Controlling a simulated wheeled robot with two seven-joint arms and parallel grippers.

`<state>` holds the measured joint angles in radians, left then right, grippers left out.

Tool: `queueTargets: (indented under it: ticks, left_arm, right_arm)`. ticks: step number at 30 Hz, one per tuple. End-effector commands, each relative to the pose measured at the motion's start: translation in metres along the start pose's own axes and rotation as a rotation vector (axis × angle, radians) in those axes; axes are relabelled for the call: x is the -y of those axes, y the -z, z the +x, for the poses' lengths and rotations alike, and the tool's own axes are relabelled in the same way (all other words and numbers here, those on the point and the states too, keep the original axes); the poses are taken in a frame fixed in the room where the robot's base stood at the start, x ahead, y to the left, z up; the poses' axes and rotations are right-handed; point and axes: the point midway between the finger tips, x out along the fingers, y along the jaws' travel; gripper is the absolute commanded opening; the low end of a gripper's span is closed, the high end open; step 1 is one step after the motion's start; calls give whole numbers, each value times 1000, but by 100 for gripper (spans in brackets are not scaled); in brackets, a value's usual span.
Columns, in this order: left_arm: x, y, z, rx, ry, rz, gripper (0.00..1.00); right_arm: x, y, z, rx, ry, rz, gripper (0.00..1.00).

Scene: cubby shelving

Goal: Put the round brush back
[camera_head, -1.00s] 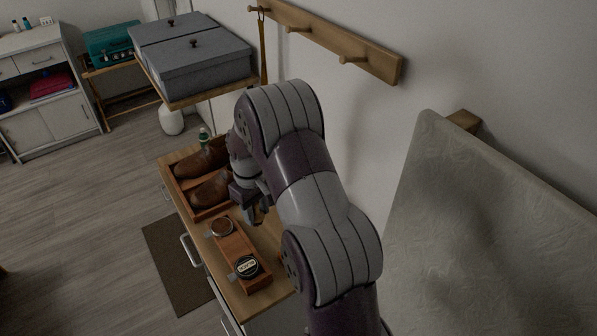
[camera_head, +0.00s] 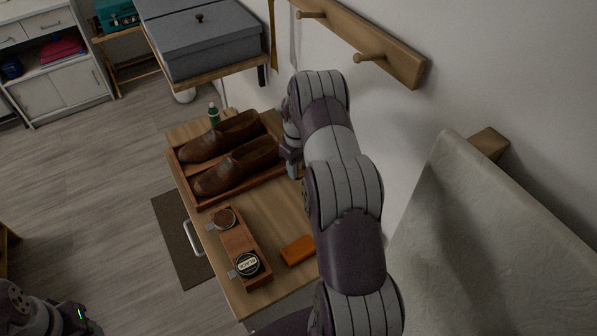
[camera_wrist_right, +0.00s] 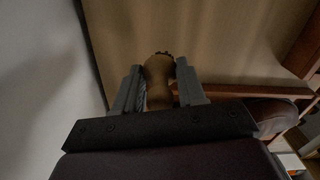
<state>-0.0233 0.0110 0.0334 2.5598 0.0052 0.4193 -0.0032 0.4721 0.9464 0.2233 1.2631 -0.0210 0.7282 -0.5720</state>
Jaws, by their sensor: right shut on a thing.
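In the right wrist view my right gripper (camera_wrist_right: 158,70) is shut on a brown wooden piece, which I take for the round brush (camera_wrist_right: 160,90). Dark bits show at its far end; the rest of it is hidden. In the head view my right arm reaches to the right of the shoe tray, and its fingers and the brush are hidden there. A narrow wooden tray (camera_head: 240,246) on the cabinet top holds a tin with brown contents (camera_head: 224,218) and a black-lidded tin (camera_head: 246,264). Part of my left arm shows at the lower left; its fingers cannot be made out.
Brown shoes (camera_head: 236,168) lie in a wooden shoe tray (camera_head: 215,199). An orange block (camera_head: 298,250) lies near my right arm. A green bottle (camera_head: 214,114) stands behind the tray. Grey boxes (camera_head: 205,45) on a shelf and a peg rail (camera_head: 390,60) are above.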

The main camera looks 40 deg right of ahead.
Motion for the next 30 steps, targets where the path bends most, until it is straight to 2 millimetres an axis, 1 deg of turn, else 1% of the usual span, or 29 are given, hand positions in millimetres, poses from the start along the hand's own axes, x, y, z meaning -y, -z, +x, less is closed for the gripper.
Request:
queueTargets:
  ticks: [1,3,6,13,17,18,19,20,27,30]
  left_arm:
    - [0,1,-7,0,0,0,43]
    - [0,1,-12,0,0,0,43]
    - [0,2,-14,0,0,0,43]
    - [0,1,-12,0,0,0,43]
    - [0,1,-8,0,0,0,43]
    - [0,1,-9,0,0,0,43]
    - [0,1,-9,0,0,0,43]
    - [0,1,-9,0,0,0,43]
    - [0,1,-10,0,0,0,43]
    - [0,2,-16,0,0,0,43]
  right_arm:
    - [0,-1,7,5,3,0,9]
    - [1,-1,20,5,3,0,9]
    - [1,0,33,3,2,0,9]
    - [1,0,37,2,1,0,9]
    - [1,0,41,2,1,0,9]
    - [1,0,40,2,1,0,50]
    - [1,0,39,2,1,0,59]
    - [1,0,39,2,1,0,65]
    - [1,0,39,2,1,0,65]
    - [1,0,32,2,1,0,65]
